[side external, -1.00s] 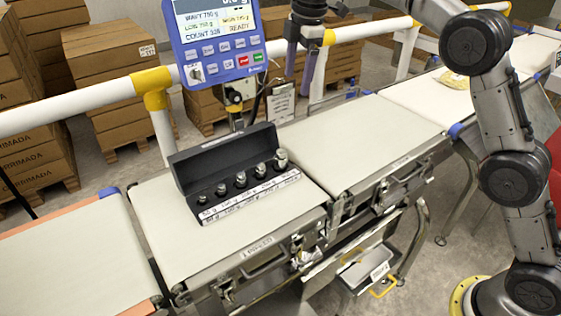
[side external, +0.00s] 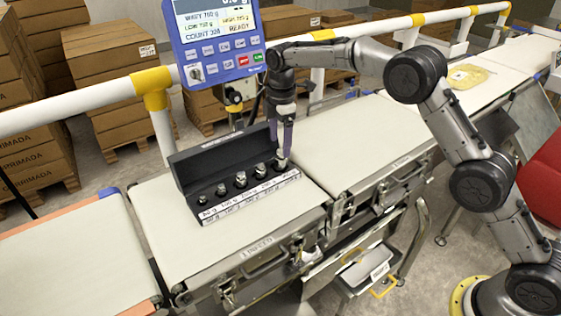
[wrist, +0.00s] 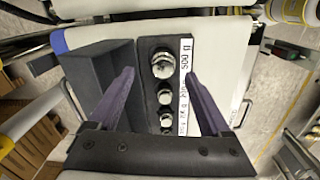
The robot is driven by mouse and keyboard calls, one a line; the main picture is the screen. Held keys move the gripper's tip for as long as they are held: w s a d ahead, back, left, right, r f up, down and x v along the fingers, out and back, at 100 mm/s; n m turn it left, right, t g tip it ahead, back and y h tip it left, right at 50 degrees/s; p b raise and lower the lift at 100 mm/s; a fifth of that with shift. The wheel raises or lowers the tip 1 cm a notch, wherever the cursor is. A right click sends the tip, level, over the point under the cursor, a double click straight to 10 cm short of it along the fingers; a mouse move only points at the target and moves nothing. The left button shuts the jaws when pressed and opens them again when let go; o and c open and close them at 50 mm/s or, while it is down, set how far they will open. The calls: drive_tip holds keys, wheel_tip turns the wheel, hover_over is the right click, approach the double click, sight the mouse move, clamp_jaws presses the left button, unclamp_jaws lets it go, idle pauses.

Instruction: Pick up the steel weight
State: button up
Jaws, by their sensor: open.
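Several steel weights stand in a row in a black case with a raised lid (side external: 222,150). The largest steel weight (wrist: 162,65) is at the right end of the row in the side view; there my gripper partly hides it. My gripper (side external: 281,158) points down over that end of the case, its fingers on either side of the largest weight. In the wrist view my gripper (wrist: 158,75) is open, with one purple finger by the lid and the other over the white label strip (wrist: 186,85). I cannot tell whether either finger touches the weight.
The case stands on a pale belt section (side external: 160,215). A blue display panel (side external: 218,45) and a white rail (side external: 90,97) are behind it. The belt to the right (side external: 365,140) is clear; a yellowish packet (side external: 467,76) lies farther along.

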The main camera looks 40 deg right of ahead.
sight(281, 151)
wheel_tip(281, 151, down, 5)
drive_tip(key=shift+s+f, duration=0.1)
drive_tip(key=shift+f, duration=0.05)
clamp_jaws()
idle(0.5)
drive_tip(key=shift+r, duration=0.2)
